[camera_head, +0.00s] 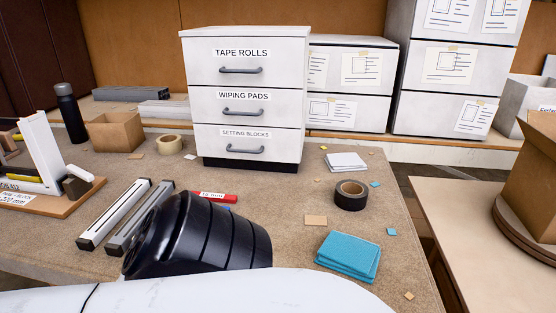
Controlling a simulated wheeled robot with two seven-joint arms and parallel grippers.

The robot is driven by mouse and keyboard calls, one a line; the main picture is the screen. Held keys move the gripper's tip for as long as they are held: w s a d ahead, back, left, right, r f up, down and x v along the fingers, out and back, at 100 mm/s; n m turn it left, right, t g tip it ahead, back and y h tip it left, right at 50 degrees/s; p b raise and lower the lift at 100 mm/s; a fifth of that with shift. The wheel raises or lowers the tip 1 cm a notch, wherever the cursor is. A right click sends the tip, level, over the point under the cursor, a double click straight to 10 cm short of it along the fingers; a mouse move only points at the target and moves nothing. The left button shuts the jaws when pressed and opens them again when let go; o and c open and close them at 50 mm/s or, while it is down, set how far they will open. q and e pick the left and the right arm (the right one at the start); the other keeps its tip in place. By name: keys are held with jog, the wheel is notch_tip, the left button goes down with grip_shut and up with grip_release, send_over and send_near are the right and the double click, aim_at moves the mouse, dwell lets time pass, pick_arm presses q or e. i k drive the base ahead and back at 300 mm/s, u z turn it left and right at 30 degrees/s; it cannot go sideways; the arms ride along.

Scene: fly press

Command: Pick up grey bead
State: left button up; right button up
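Two long, narrow bars lie side by side on the bench at left centre. The nearer-right one is a grey bar (143,217) that looks like the grey bead; its near end is beside black ribbed arm parts, which may hide some of it. The other is a paler, white-topped bar (115,212) with dark ends, to its left. Neither gripper's fingers show. Large white and black arm parts of mine fill the lower left and middle, and I see no gripper holding either bar.
A drawer cabinet (245,98) stands behind. A red marked piece (216,197) lies close right of the bars. A wooden stand (55,205) is left. A tape roll (351,195) and blue cloths (348,256) lie right. Grey strips (130,93) rest on the back ledge.

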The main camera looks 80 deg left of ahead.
aim_at(117, 246)
jog(key=u, duration=2.25)
